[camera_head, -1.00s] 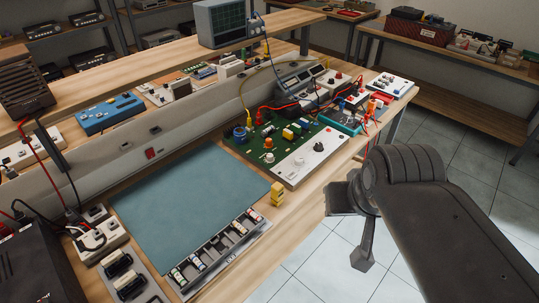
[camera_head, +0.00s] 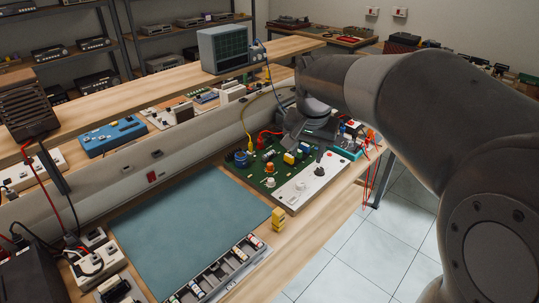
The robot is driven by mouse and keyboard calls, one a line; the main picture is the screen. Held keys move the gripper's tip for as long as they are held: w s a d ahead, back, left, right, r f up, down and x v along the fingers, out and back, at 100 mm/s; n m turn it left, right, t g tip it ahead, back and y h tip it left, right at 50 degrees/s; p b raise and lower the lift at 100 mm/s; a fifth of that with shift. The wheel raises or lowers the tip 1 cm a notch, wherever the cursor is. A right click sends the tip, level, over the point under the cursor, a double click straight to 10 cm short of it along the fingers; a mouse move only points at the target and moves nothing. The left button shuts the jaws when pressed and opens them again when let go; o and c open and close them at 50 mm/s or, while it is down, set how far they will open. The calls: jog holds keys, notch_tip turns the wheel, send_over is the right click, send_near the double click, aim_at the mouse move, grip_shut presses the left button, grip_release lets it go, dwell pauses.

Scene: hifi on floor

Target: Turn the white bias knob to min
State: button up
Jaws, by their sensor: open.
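A green circuit board (camera_head: 254,180) lies on the workbench with a white panel strip (camera_head: 310,188) along its front edge. A white knob (camera_head: 300,186) stands on that strip. Its label and pointer are too small to read, so I cannot tell its setting. A smaller white knob (camera_head: 270,182) sits on the green part to its left. My gripper (camera_head: 308,144) is open above the back right of the board, pointing down. One dark finger shows near the strip's black knob (camera_head: 319,171). It is behind and right of the white knob, apart from it. My gripper hides part of the board.
A blue-grey mat (camera_head: 190,208) lies left of the board. A small yellow block (camera_head: 278,218) stands at the board's front left corner. A teal box (camera_head: 346,150) with red leads is close on the right.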

jog(key=w+a+f+m+g, duration=0.1)
jog(key=w+a+f, duration=0.15)
jog(key=w, duration=0.25)
jog(key=w+a+f+m, duration=0.1)
jog(key=w+f, duration=0.2)
jog(key=w, duration=0.2)
jog(key=m+g, duration=0.2)
jog(key=m, duration=0.1)
send_near(271, 179)
jog(key=f, duration=0.9)
jog(key=shift+s+d, duration=0.1)
jog(key=shift+s, duration=0.2)
jog(key=shift+c, duration=0.4)
grip_shut()
